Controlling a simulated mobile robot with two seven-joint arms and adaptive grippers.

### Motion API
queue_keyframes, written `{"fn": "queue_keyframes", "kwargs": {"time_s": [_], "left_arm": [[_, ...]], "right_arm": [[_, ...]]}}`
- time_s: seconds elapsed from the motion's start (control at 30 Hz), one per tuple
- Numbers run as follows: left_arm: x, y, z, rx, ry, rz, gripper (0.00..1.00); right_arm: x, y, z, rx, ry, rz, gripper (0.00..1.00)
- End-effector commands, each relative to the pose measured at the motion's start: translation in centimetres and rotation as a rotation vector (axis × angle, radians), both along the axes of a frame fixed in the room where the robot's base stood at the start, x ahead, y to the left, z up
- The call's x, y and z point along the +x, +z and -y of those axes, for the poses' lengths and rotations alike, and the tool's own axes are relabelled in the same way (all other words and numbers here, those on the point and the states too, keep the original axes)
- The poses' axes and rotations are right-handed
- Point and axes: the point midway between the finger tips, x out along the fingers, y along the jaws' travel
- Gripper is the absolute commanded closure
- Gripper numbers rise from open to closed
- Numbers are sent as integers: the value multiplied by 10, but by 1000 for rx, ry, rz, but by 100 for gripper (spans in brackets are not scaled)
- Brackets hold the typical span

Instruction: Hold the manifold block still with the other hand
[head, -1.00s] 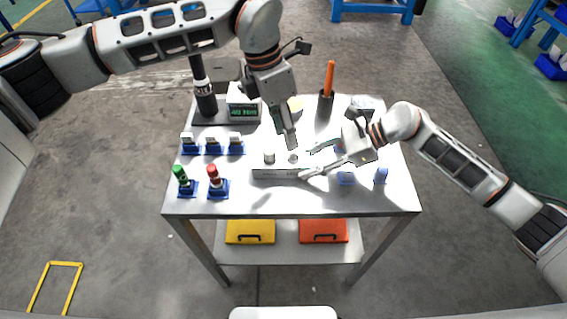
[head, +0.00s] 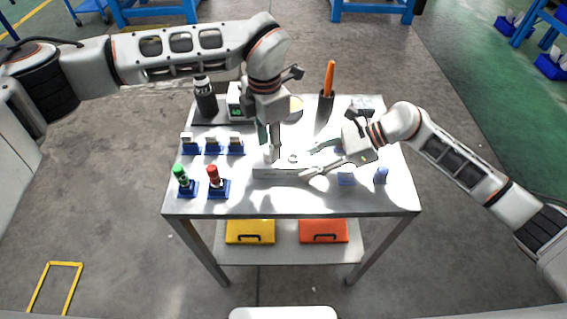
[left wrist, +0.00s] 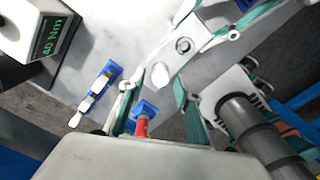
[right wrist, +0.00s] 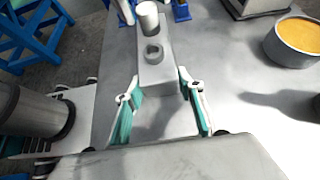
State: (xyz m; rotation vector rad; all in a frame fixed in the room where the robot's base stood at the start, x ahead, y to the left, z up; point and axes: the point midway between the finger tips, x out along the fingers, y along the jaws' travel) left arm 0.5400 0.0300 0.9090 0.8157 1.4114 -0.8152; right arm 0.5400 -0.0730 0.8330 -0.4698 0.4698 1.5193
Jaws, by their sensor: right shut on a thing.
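The manifold block (head: 272,174) is a pale grey bar lying on the table, with a ring-shaped port (right wrist: 153,53) and a white cylinder (right wrist: 148,17) on top. My right gripper (head: 314,162) is shut on the block's right end; in the right wrist view its green-padded fingers (right wrist: 160,100) stand on both sides of the bar. My left gripper (head: 269,148) points down over the block's left end. In the left wrist view its fingers (left wrist: 155,93) are apart, with the white cylinder (left wrist: 160,75) just beyond and between them. Contact with the cylinder cannot be told.
A torque display (head: 236,102), a round tin (right wrist: 294,42) and an orange-handled tool (head: 329,78) are behind. The table's front strip is clear.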

Motion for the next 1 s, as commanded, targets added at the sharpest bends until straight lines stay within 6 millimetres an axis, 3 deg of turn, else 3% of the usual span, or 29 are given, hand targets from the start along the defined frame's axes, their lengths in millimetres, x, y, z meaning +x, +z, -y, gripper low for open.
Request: {"fn": "queue_keyframes", "kwargs": {"time_s": [0.2, 0.53, 0.67, 1.0], "left_arm": [[0, -14, 0, 1, 1, -1, 67], [0, -16, 0, 0, 1, -1, 67], [0, -16, 0, 0, 0, -1, 98], [0, -15, 0, 0, 0, 0, 100]], "right_arm": [[0, -1, 0, -1, 0, -1, 91], [0, -1, 0, -1, 0, -1, 91], [0, -1, 0, -1, 0, -1, 91], [0, -1, 0, -1, 0, -1, 91]]}}
